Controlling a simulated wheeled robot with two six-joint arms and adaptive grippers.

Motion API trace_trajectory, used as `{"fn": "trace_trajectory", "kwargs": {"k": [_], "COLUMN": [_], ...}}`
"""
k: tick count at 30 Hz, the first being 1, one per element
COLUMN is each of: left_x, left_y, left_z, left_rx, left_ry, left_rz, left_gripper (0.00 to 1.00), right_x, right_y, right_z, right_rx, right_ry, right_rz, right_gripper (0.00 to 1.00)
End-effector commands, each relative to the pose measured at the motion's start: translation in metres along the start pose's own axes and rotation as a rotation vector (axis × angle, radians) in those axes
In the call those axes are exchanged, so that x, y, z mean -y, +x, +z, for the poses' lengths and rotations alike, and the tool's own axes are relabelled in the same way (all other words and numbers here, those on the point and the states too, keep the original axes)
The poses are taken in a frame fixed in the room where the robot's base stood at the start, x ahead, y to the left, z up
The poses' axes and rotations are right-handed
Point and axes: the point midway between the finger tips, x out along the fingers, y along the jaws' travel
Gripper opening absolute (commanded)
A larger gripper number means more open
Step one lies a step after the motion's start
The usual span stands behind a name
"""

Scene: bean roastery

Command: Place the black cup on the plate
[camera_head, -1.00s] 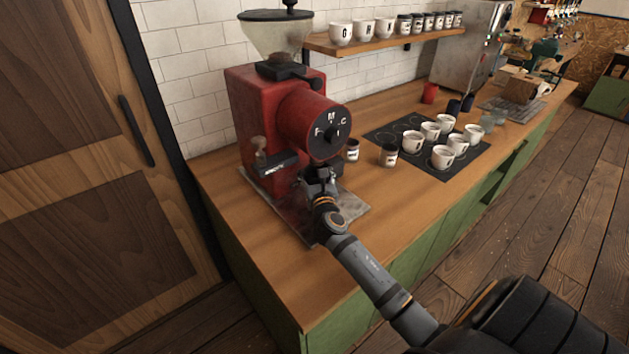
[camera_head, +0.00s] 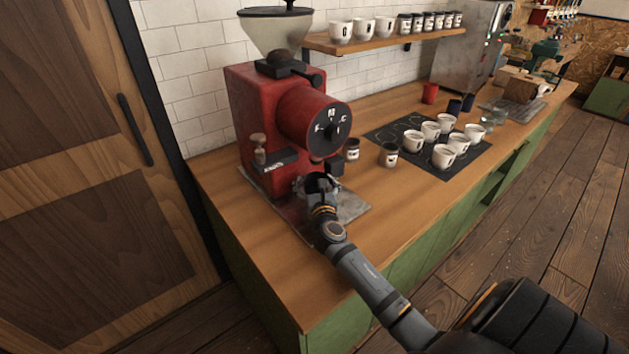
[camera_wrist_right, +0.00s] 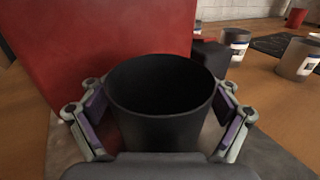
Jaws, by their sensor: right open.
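The black cup (camera_wrist_right: 160,105) is upright between the fingers of my right gripper (camera_wrist_right: 160,125) in the right wrist view, with its empty-looking inside facing up. The fingers stand on either side of it and are open. In the head view my right gripper (camera_head: 319,184) is low in front of the red grinder, and the cup is hard to tell apart from it. The grey metal plate (camera_head: 352,205) lies under the grinder's front, beneath the cup. The cup's base is hidden, so contact with the plate cannot be told. My left gripper is out of view.
The red grinder (camera_head: 252,105) stands close behind the gripper. Two dark labelled jars, one of them here (camera_head: 389,155), stand to its right. Several white cups sit on a black mat (camera_head: 460,172) farther right. The wooden counter's front left (camera_head: 260,245) is clear.

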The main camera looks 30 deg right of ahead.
Motion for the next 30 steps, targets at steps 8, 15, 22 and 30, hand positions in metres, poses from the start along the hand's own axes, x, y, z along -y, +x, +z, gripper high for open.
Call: {"fn": "trace_trajectory", "kwargs": {"k": [8, 15, 22, 30], "left_x": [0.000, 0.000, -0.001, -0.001], "left_y": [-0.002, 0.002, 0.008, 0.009], "left_z": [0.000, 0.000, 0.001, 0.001], "left_rx": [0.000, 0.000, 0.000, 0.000], "left_ry": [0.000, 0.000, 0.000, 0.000], "left_rz": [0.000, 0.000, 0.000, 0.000], "left_gripper": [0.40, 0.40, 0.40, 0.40], "right_x": [0.000, 0.000, 0.000, 0.000], "right_y": [-0.006, -0.063, -0.108, -0.121], "right_z": [0.002, 0.000, 0.001, 0.003], "right_rx": [-0.002, -0.004, -0.002, 0.000], "right_ry": [0.000, 0.001, 0.002, 0.001], "right_rz": [0.000, 0.000, 0.000, -0.001], "right_gripper": [0.85, 0.85, 0.85, 0.85]}}
